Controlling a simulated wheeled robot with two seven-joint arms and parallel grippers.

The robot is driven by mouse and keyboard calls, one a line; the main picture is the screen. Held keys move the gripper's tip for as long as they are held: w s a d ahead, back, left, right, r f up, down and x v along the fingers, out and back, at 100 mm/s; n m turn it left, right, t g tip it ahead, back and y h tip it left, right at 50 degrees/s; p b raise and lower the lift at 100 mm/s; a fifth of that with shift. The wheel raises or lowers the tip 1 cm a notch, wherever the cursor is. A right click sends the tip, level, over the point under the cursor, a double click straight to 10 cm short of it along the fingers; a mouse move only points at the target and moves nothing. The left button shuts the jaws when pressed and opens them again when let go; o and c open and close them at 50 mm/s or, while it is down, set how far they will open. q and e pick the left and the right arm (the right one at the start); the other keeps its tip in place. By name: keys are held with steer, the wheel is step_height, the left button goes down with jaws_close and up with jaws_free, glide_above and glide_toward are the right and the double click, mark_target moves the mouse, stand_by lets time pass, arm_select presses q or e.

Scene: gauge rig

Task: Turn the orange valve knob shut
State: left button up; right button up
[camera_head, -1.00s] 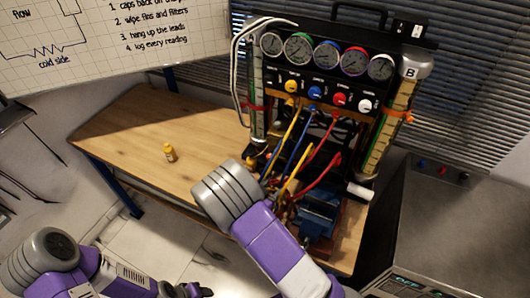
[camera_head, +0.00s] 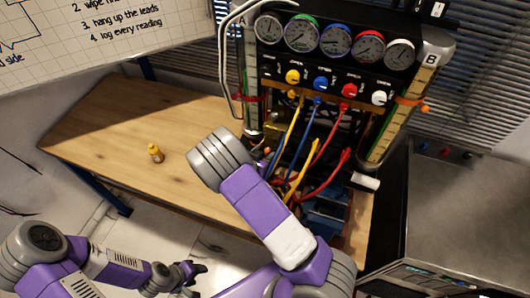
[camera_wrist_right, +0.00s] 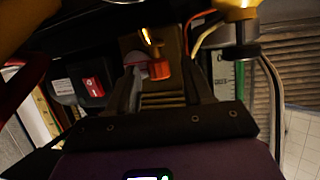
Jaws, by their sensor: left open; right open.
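In the right wrist view an orange-red knob (camera_wrist_right: 158,70) shows between the fingers of my right gripper (camera_wrist_right: 162,62), beyond a grey slotted part. The gripper is open, and I cannot tell whether its fingers touch the knob. In the head view my right forearm and grey wrist joint cover the right gripper and this knob. The gauge rig (camera_head: 335,70) stands at the back of the table with a row of round gauges and coloured knobs. My left gripper (camera_head: 196,273) is open and empty, low in front of the table, well away from the rig.
Yellow, blue and red leads (camera_head: 312,150) hang down the rig's front near my right arm. A grey cabinet (camera_head: 465,190) stands at the right.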

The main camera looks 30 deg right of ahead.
steer(key=shift+d, duration=0.15)
steer(key=shift+c, duration=0.5)
jaws_close()
